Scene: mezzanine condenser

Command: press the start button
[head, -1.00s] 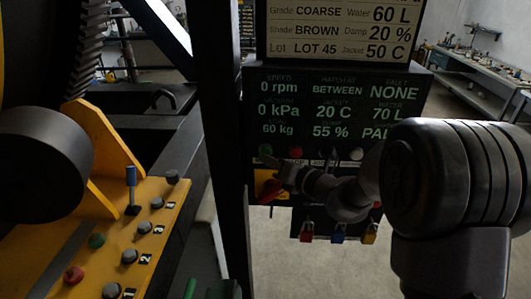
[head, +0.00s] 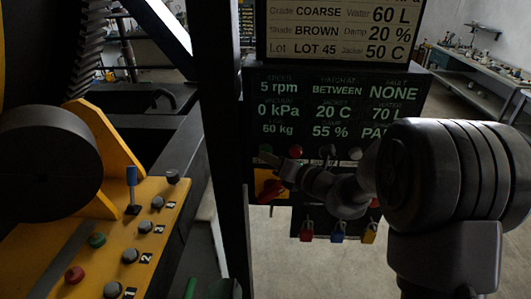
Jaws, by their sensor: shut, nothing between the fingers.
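A dark control panel (head: 251,130) with green readouts stands in the middle of the head view. Under its readouts is a row of buttons, with a red one (head: 296,151) and dark or grey ones to its right. My gripper (head: 268,157) is shut and empty at the left end of this row, where a green button sat in the earlier view. It covers that button, and I cannot tell whether it touches it. The speed readout shows 5 rpm. No start label is readable.
A yellow console (head: 60,240) at the left carries a green button (head: 97,240), a red button (head: 74,274), a blue lever (head: 131,185) and numbered grey buttons. A red-on-yellow rotary switch (head: 270,188) and hanging padlocks (head: 337,232) are below my gripper. A dark post (head: 222,130) stands left.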

